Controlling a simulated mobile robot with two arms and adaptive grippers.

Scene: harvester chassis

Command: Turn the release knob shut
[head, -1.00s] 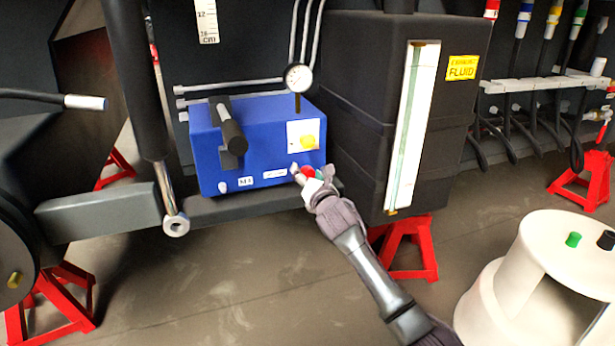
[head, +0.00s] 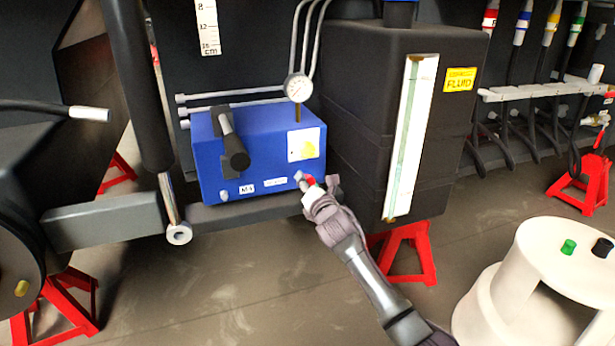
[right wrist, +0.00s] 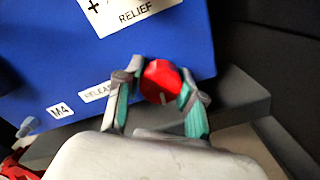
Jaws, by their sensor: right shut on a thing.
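The red release knob (right wrist: 161,82) sits at the lower right of the blue pump block's front face, beside a label that reads in part "RELEA". In the head view a bit of the red knob (head: 310,180) shows past my gripper. My right gripper (right wrist: 158,90) is shut on the knob, one finger on each side of it. In the head view my right gripper (head: 312,188) reaches up from the lower right to the block. My left gripper is not in view.
A dark tank (head: 360,130) with a sight glass (head: 408,140) is close on the right. A grey beam (head: 105,219) runs at left. A white stool (head: 540,260) stands on the floor at lower right.

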